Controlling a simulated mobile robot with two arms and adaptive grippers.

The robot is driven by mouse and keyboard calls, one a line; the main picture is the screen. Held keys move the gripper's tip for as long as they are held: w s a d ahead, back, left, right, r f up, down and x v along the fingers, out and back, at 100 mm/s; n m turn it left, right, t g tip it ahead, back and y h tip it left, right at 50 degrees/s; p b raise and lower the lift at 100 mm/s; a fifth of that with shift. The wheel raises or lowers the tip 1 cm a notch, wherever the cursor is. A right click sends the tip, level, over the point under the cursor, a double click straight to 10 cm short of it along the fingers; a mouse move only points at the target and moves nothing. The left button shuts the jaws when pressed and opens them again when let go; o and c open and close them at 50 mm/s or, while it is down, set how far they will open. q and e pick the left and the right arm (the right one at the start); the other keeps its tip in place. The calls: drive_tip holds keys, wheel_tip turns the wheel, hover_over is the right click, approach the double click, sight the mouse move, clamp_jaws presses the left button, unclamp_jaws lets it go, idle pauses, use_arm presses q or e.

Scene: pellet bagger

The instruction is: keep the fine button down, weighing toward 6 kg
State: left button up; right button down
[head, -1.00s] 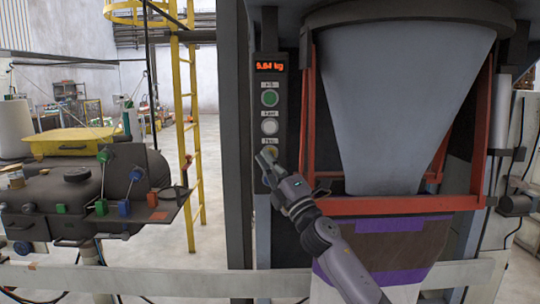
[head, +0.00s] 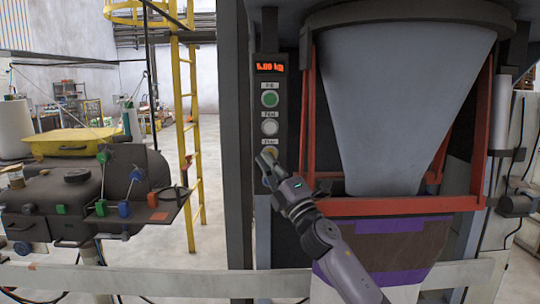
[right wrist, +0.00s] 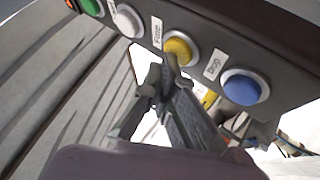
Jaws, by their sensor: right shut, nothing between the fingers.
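The yellow fine button (right wrist: 179,50) shows in the right wrist view, and its edge peeks out above my gripper in the head view (head: 270,151). My right gripper (head: 266,160) is shut and empty, with its fingertips against the button's face; how far the button is pressed in cannot be told. In the right wrist view the closed fingers (right wrist: 169,73) meet the button's lower edge. The orange weight display (head: 270,67) reads about 5.89 kg, slightly blurred. A bag with purple bands (head: 385,252) hangs below the grey hopper (head: 405,100). My left gripper is not in view.
On the panel, a green button (head: 270,99) and a white button (head: 269,127) sit above the fine button. A blue button (right wrist: 243,87) sits beside it. A red frame (head: 400,206) surrounds the hopper outlet. A pale rail (head: 180,282) crosses in front.

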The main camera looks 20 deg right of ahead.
drive_tip(key=shift+s+a, duration=0.2)
drive_tip(key=shift+s, duration=0.45)
drive_tip(key=shift+p, duration=0.3)
drive_tip(key=s+p, duration=0.1)
drive_tip(key=s, duration=0.1)
drive_tip(key=s+a+p, duration=0.1)
drive_tip(key=s, duration=0.1)
drive_tip(key=shift+s+a, duration=0.2)
drive_tip(key=shift+s, duration=0.2)
